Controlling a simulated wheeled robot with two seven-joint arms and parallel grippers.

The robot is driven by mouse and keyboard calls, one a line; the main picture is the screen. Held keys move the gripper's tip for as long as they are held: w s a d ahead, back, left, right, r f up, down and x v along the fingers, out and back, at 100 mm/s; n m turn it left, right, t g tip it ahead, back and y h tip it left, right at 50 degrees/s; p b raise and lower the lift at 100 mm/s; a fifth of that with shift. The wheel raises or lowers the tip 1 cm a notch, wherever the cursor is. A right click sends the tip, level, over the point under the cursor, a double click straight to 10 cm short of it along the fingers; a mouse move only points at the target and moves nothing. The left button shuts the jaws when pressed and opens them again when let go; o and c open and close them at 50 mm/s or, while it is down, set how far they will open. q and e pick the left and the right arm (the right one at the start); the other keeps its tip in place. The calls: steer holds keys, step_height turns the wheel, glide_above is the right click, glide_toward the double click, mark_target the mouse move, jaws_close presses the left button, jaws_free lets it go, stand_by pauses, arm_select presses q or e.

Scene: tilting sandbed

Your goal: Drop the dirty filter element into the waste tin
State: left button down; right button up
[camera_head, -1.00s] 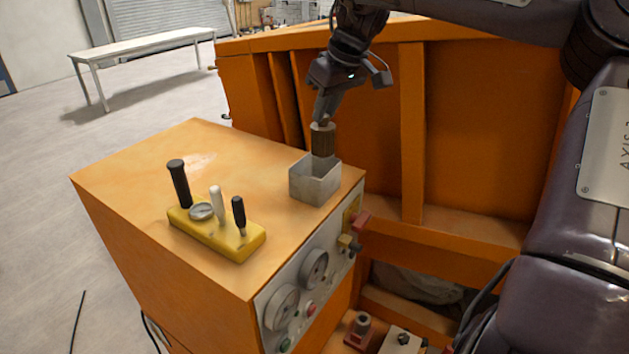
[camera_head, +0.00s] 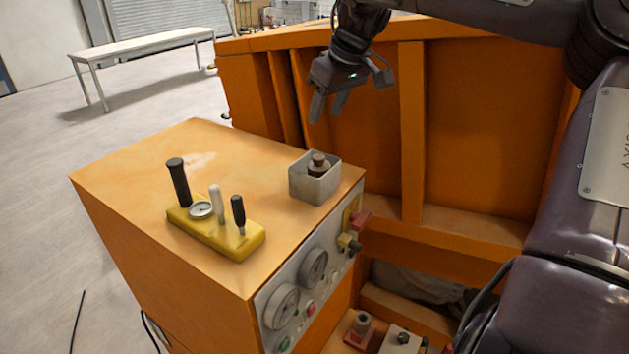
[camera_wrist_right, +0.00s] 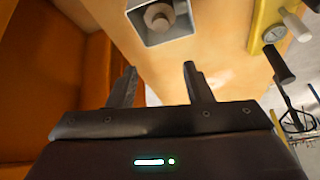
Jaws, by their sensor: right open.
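The waste tin (camera_head: 314,187) is a small grey open-topped box on the orange cabinet's top, near its back right corner. The dirty filter element (camera_head: 318,168) is a brownish cylinder standing inside the tin, its top knob showing above the rim; its lower part is hidden by the tin's walls. In the right wrist view the tin (camera_wrist_right: 182,38) and the filter element's round top (camera_wrist_right: 159,17) show beyond the fingers. My right gripper (camera_head: 327,113) is open and empty, above the tin and apart from it. My left gripper is not in view.
A yellow lever block (camera_head: 215,236) with several upright levers and a gauge stands on the cabinet (camera_head: 130,177), left of the tin. An orange ribbed wall (camera_head: 470,130) rises behind my right gripper. Dials and buttons line the cabinet's side.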

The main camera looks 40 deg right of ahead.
steer(key=b+v, duration=0.1)
steer(key=v, duration=0.6)
steer(key=shift+b, duration=0.35)
